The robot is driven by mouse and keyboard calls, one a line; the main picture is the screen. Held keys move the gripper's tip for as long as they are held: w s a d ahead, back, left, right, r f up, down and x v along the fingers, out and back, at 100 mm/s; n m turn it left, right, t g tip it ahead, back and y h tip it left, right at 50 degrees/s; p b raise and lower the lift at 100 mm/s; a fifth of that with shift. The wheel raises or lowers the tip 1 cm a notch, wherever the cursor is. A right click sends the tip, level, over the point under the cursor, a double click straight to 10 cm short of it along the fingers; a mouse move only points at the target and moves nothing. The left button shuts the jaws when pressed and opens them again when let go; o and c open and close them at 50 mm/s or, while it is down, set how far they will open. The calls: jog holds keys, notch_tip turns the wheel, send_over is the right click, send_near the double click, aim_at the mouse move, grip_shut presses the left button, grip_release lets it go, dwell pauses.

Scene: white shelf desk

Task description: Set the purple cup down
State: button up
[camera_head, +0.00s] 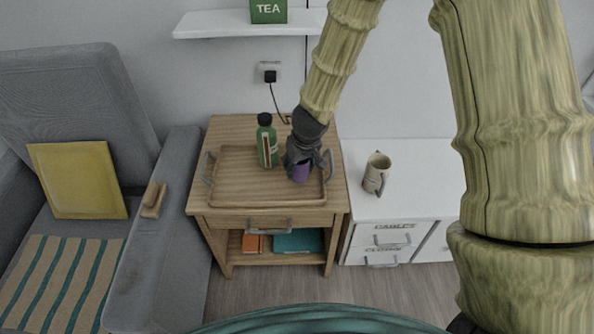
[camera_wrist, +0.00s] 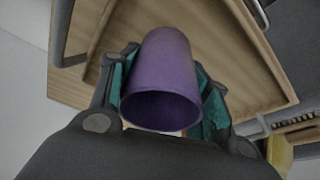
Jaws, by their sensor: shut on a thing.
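The purple cup (camera_head: 301,173) is in my gripper (camera_head: 303,160), over the right part of a wooden tray (camera_head: 235,190) with grey handles. In the wrist view the purple cup (camera_wrist: 165,75) sits between the two fingers of my gripper (camera_wrist: 165,95), its open rim facing the camera. The fingers are shut on its sides. The tray's wood shows behind the cup. The cup's far end is partly hidden, and I cannot tell whether it touches the tray.
A green bottle (camera_head: 267,142) stands on the tray just left of my gripper. The tray lies on a wooden side table (camera_head: 240,127). A grey armchair (camera_head: 165,240) is at left. The tray's left part is clear.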

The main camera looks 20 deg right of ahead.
aim_at(297, 172)
jog(key=shift+w+a+f, duration=0.15)
jog(key=shift+w+f, duration=0.1)
jog(key=shift+f, duration=0.25)
jog(key=shift+f+b, duration=0.55)
jog(key=shift+f, duration=0.7)
jog(key=shift+f, duration=0.1)
jog(key=o, duration=1.2)
jog(key=shift+c, duration=0.2)
jog(key=shift+s+r, duration=0.1)
jog(key=shift+r, duration=0.4)
jog(key=p+v, duration=0.2)
jog(key=v, duration=0.9)
jog(key=shift+p, duration=0.35)
jog(key=shift+s, duration=0.1)
